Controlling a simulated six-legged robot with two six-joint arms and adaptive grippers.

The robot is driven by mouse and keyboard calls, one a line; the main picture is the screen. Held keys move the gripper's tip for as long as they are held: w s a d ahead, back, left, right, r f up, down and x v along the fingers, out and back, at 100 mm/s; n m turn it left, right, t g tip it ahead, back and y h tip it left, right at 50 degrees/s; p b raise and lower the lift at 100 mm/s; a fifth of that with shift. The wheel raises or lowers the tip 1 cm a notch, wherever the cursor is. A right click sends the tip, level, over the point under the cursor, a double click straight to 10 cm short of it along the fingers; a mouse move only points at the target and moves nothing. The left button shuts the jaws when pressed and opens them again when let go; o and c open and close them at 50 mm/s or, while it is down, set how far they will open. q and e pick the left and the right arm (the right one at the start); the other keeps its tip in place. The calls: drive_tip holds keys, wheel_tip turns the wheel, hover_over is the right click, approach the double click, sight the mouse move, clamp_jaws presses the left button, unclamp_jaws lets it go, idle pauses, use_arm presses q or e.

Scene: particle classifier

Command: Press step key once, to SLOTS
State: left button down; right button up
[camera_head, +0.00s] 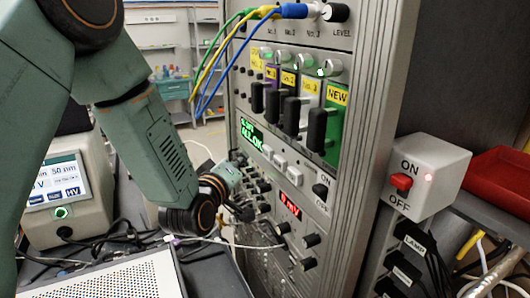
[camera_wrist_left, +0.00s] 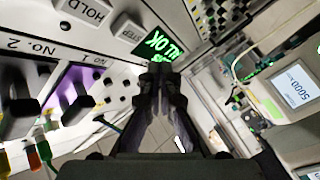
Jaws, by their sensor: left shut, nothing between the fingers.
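The step key (camera_wrist_left: 130,31) is a pale square key marked STEP, between the HOLD key (camera_wrist_left: 88,12) and the green display (camera_wrist_left: 165,42) in the left wrist view. In the head view it appears to be the first pale key (camera_head: 267,152) under the green display (camera_head: 252,134). The display's lower line ends in "OK"; I cannot read the rest. My left gripper (camera_wrist_left: 165,75) is shut and empty, its tips just beside the display's edge and apart from the step key in the picture. In the head view the left gripper (camera_head: 239,160) is small and partly hidden by its wrist. My right gripper is not in view.
Sliders with yellow labels (camera_head: 285,78) stick out above the keys, and coloured cables (camera_head: 215,60) hang at the rack's top. Knobs and a red display (camera_head: 289,205) sit below. An ON/OFF switch box (camera_head: 428,175) stands at right, a screen device (camera_head: 60,185) at left.

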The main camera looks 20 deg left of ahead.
use_arm(q)
drive_tip(key=shift+s+a, duration=0.6)
drive_tip(key=shift+s, duration=0.15)
idle(0.4)
